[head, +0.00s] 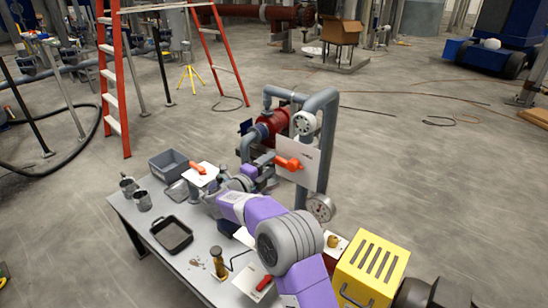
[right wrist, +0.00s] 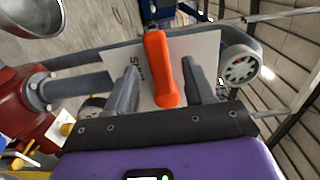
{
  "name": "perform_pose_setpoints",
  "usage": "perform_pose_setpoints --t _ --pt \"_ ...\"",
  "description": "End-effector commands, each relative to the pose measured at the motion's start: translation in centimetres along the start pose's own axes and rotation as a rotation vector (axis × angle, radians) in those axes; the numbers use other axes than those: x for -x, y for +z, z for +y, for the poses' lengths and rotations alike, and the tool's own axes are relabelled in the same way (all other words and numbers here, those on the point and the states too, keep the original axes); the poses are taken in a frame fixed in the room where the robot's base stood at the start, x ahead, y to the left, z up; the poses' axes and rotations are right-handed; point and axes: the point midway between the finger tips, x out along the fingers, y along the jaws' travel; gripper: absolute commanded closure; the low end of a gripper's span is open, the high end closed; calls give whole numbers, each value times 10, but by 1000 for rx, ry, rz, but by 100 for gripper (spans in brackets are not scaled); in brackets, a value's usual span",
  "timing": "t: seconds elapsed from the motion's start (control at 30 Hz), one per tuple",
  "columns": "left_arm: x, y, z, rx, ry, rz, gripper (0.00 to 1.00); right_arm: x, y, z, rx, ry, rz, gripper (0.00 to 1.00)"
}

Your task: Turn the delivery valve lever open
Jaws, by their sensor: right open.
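An orange lever (head: 288,163) stands in front of a white plate (head: 300,172) on the grey pipework at the middle. My right gripper (head: 264,170) is close to this lever, at the end of my purple arm. In the right wrist view, the orange lever (right wrist: 163,72) lies between the two open fingers of my right gripper (right wrist: 163,75), with gaps visible on both sides. The lettering on the plate behind it is partly hidden and I cannot read it. My left gripper is out of view.
Another orange lever (head: 197,168) and a red lever (head: 264,283) sit on white plates. The grey table (head: 190,258) carries a black tray (head: 172,238), metal cups and a grey bin (head: 168,163). A red pump (head: 272,122), a gauge (head: 320,207) and a yellow box (head: 372,268) stand nearby.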

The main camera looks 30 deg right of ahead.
Motion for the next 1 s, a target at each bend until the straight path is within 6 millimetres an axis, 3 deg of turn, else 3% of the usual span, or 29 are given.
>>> perform_pose_setpoints --t 0.23,0.6,0.93,1.0 --pt "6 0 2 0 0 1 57 -34 0 0 1 0 -1 47" --pt "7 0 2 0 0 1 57 -41 0 0 1 0 -2 47" --pt "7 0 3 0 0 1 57 -41 1 0 1 0 -3 96" --pt "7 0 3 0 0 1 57 -41 1 0 1 0 -3 100"
